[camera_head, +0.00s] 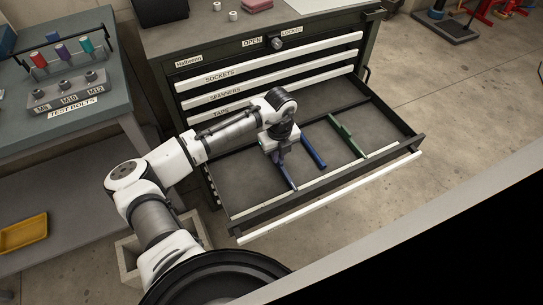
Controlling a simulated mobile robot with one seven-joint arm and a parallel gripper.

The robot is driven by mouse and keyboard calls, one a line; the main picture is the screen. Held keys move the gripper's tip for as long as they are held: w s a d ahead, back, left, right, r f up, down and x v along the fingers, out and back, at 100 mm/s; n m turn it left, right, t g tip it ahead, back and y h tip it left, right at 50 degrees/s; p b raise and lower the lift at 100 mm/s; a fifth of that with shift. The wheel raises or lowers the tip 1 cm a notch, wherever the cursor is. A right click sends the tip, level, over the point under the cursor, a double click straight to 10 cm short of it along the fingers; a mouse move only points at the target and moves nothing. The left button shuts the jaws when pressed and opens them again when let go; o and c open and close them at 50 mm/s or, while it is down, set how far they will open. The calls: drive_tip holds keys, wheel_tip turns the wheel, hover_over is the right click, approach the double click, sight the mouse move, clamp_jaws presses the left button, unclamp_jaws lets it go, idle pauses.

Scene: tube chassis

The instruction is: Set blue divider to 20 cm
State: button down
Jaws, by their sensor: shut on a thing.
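A green divider (346,135) stands farther right. A pale strip (330,184) runs along the drawer's front; no marks are readable on it.
The shut drawers above are labelled SOCKETS (220,75), SPANNERS and TAPE. My arm reaches in over the drawer's left side. A bench with test bolts (75,92) stands at left. The drawer floor is bare left of the gripper and at the far right.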

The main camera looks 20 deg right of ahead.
drive_tip(key=c, duration=1.5)
unclamp_jaws()
drive_tip(key=shift+r, duration=0.15)
wheel_tip(320, 180, up, 14)
drive_tip(key=b, duration=0.1)
drive_tip(key=shift+f, duration=0.2)
